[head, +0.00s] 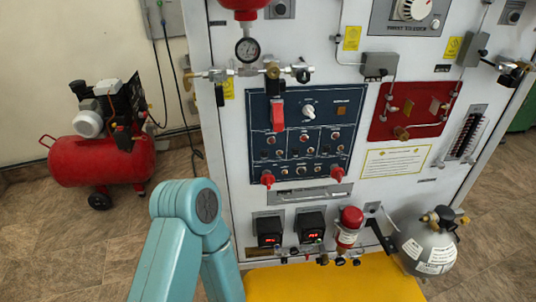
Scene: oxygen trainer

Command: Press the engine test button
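The trainer's upright white panel (222,170) fills the middle and right of the head view. A dark blue control panel (341,101) on it carries a red switch cover (278,117), a white knob (308,110), several small switches and two red knobs at its lower edge, one of them at the left (267,179). To its right is a red panel (384,127) with fittings. I cannot tell which control is the engine test button; the labels are too small to read. A teal arm link of mine rises at the lower left. Neither gripper shows.
Two digital displays (270,236), a red-topped cylinder (350,225) and a grey bottle (428,245) sit low on the panel, above a yellow surface (330,284). A red air compressor (95,165) stands left on the brown floor. Floor between them is clear.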

